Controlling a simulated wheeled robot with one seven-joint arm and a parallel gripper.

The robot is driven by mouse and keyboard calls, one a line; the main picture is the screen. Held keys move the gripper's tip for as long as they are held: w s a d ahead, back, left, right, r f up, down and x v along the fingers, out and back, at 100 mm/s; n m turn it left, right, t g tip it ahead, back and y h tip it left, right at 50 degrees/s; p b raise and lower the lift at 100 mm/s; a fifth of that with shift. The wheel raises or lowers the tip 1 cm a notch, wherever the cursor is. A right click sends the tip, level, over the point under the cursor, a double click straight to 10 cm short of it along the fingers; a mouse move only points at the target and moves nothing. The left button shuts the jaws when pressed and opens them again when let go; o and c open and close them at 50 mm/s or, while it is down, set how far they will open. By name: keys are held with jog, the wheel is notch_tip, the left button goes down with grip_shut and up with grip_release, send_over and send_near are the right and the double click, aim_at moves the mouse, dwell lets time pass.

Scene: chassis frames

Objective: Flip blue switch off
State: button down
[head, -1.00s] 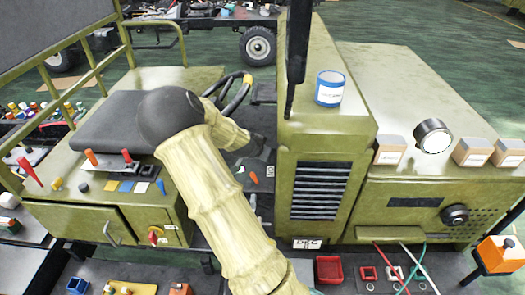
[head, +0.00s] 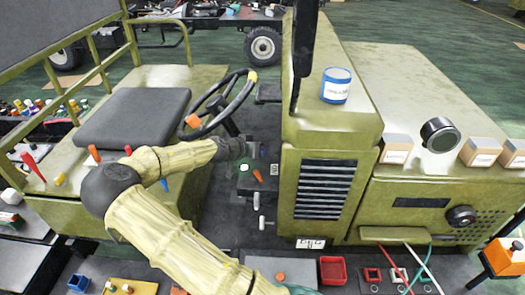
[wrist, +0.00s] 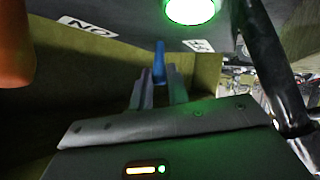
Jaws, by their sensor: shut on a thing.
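The blue switch (wrist: 159,60) is a short blue lever under a dark panel in the wrist view. My gripper (wrist: 158,76) has its two grey fingers on either side of the lever, shut on it. A label reading ON upside down (wrist: 87,26) lies to its left, and another small label (wrist: 198,45) to its right. A green lamp (wrist: 190,8) glows above. In the head view my gripper (head: 245,149) is at the console beside the steering wheel. The blue switch cannot be made out there.
An orange lever (head: 258,175) stands on the console close to my gripper; an orange shape (wrist: 14,45) fills the wrist view's left edge. The steering wheel (head: 238,98) is close behind my forearm. The grey-green engine housing (head: 330,145) stands to the right.

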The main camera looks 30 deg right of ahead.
jog(key=h+b, duration=0.1)
jog(key=a+n+h+b, duration=0.1)
jog(key=shift+w+f+g+b, duration=0.3)
jog(key=shift+w+f+b, duration=0.05)
jog(key=shift+f+b, duration=0.05)
jog(key=shift+b, duration=0.3)
jog(key=shift+n+h, duration=0.3)
jog(key=c, duration=1.3)
grip_release()
jog(key=shift+c, duration=0.2)
jog(key=shift+a, duration=0.1)
jog(key=shift+a+r+b, duration=0.15)
jog(key=shift+a+b, duration=0.2)
jog(key=shift+a, duration=0.2)
jog(key=b+v, duration=0.4)
jog(key=v, duration=1.2)
jog(key=shift+r+b, duration=0.2)
jog(key=shift+b, duration=0.15)
